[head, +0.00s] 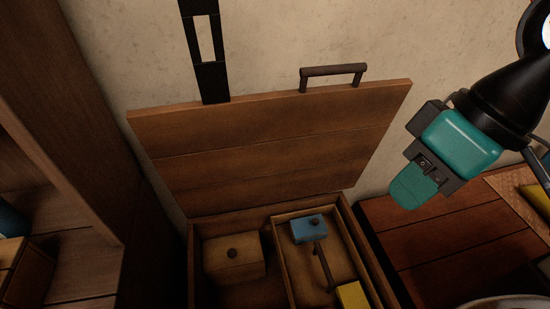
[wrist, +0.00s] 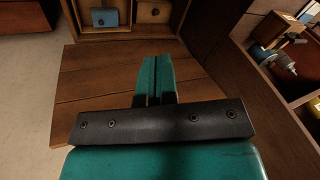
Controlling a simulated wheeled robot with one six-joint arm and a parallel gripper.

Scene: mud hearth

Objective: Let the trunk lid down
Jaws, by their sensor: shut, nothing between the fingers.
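The trunk lid (head: 270,145) stands raised, tilted back toward the wall, with a dark bar handle (head: 332,73) on its upper edge. The open trunk (head: 195,262) lies below it. My teal gripper (head: 404,198) hangs just right of the lid's upper right part, a gap apart in the picture, with its fingers together and empty. In the wrist view the shut fingers (wrist: 157,64) show against the lid's planks (wrist: 95,85), with the trunk's inside beyond. Their distance from the lid is hard to judge, and the handle is out of that view.
A tall shelf (head: 80,140) flanks the left. A red-brown table (head: 430,240) stands right. A black strap (head: 212,82) rises behind the lid.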

